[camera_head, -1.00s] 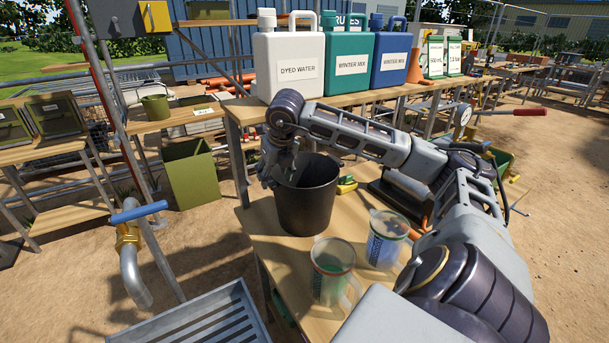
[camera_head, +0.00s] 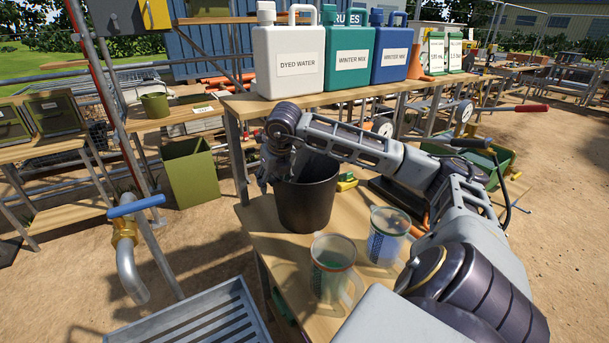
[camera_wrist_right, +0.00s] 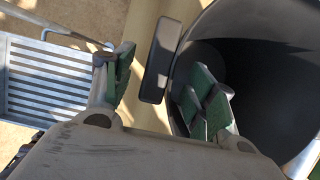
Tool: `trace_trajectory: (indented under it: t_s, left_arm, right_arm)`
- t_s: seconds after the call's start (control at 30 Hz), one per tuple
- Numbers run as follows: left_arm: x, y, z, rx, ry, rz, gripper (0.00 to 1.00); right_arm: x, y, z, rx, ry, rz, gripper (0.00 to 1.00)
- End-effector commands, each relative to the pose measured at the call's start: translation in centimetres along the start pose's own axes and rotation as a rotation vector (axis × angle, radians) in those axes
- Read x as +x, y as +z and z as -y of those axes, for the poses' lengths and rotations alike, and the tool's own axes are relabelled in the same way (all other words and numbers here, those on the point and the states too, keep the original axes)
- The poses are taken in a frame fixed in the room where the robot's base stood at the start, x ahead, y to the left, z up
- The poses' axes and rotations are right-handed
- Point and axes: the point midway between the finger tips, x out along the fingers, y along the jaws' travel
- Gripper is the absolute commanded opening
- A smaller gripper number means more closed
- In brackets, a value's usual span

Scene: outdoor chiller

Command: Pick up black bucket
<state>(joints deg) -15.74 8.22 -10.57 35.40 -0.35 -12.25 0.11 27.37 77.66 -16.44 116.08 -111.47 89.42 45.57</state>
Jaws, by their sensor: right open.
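The black bucket (camera_head: 308,205) stands upright on the wooden bench, and its dark opening fills the right of the right wrist view (camera_wrist_right: 265,70). My right gripper (camera_head: 272,172) is at the bucket's left rim, pointing down. In the right wrist view the gripper (camera_wrist_right: 160,92) is open. One green-padded finger is over or inside the bucket's mouth and the other is outside it. A dark block-like tab (camera_wrist_right: 160,60) at the rim lies between them. I cannot tell whether a finger touches the bucket. My left gripper is not in view.
Two clear measuring jugs (camera_head: 333,268) (camera_head: 387,237) stand in front and to the right of the bucket. A yellow-green item (camera_head: 347,182) lies behind it. White, green and blue jerrycans (camera_head: 288,62) stand on the shelf behind. A grey slatted tray (camera_head: 195,322) is at lower left.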

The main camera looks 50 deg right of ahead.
Motion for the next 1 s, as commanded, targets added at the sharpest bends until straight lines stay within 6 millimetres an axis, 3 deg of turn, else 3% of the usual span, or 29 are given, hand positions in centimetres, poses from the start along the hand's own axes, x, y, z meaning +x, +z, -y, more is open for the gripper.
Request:
trace_trajectory:
  t_s: [0.2, 0.57, 1.0]
  left_arm:
    - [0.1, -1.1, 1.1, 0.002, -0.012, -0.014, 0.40]
    - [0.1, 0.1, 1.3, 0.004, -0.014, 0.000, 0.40]
    - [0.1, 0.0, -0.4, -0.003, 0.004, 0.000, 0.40]
  right_arm:
    - [0.5, 0.0, 0.0, 0.000, -0.001, 0.000, 0.56]
    - [0.5, 0.0, 0.0, 0.000, -0.001, 0.000, 0.55]
    - [0.5, 0.0, 0.0, -0.001, 0.000, -0.001, 0.00]
